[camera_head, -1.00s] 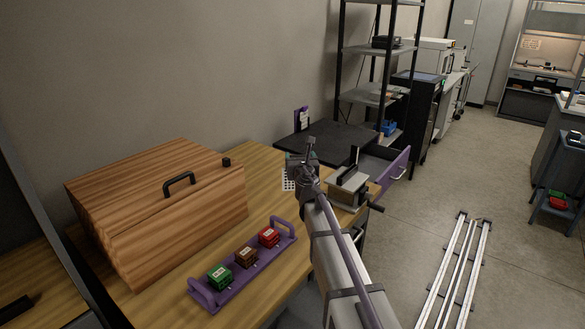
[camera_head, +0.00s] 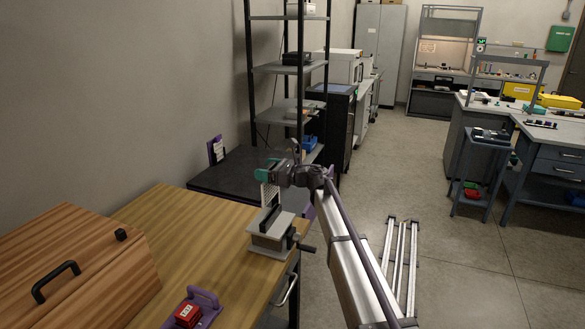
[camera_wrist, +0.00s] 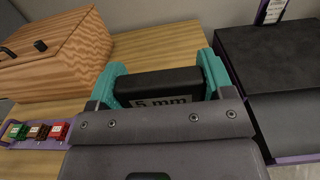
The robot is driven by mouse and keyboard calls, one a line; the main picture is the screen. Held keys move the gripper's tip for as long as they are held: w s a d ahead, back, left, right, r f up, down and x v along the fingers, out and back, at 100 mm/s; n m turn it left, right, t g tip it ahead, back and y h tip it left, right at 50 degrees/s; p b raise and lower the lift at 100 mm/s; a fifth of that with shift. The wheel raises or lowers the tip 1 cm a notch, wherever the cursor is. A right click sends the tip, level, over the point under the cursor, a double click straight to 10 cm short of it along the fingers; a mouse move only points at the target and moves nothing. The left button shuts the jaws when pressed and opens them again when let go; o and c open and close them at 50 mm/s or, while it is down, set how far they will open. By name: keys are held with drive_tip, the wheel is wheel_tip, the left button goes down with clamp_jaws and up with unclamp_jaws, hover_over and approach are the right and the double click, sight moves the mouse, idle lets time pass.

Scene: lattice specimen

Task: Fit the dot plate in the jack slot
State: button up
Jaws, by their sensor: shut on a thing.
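My gripper (camera_head: 268,173) has teal fingers and is shut on the dot plate (camera_head: 270,193), a pale plate with dark dots that hangs down below the fingers. In the wrist view, the plate's black top block (camera_wrist: 160,84), marked "5 mm", sits between the fingers. The jack (camera_head: 270,238) is a grey stand with black upright pieces on top and a side crank, near the table's right edge. The plate's lower end is just above or behind these uprights; I cannot tell whether it touches them. The slot opening is hidden.
A wooden box (camera_head: 65,265) with a black handle stands on the wooden table (camera_head: 180,225). A purple tray (camera_head: 205,300) with a red block (camera_head: 188,315) is at the front. A black bench (camera_head: 235,170) lies behind the jack. Between box and jack the table is clear.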

sight(267, 184)
drive_tip(key=f+b, duration=0.5)
drive_tip(key=shift+s+a+f, duration=0.15)
drive_tip(key=shift+s+a, duration=0.05)
drive_tip(key=shift+a, duration=0.05)
drive_tip(key=o, duration=0.4)
drive_tip(key=c, duration=0.4)
drive_tip(key=shift+d, duration=0.15)
